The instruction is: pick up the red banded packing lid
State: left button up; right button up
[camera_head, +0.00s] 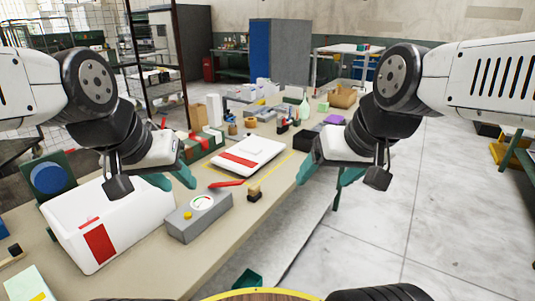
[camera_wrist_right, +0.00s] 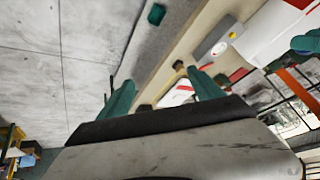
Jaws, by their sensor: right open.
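The white packing lid (camera_head: 262,150) with a red band lies flat on the table inside a yellow outline, with a small raised handle on top. Part of it also shows in the right wrist view (camera_wrist_right: 178,96), between the fingers but farther off. My left gripper (camera_head: 171,181) hovers left of the lid, near the white box; its teal fingers look apart and empty. My right gripper (camera_head: 325,178) is open and empty, to the right of the lid past the table edge. Its fingers also show in the right wrist view (camera_wrist_right: 162,95). Neither gripper touches the lid.
An open white box (camera_head: 103,238) with a red band stands at the front left. Several small items crowd the table's far end. Bare floor (camera_head: 440,230) is on the right.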

aim_at(247, 156)
jog(key=i+l+u, duration=0.1)
jog(key=u, duration=0.7)
jog(key=i+l+u, duration=0.15)
jog(key=l+u, duration=0.25)
jog(key=l, duration=0.2)
jog(key=l+u, duration=0.4)
jog(key=l, duration=0.15)
jog(key=l+u, duration=0.1)
jog(key=l, duration=1.25)
jog(key=i, duration=0.1)
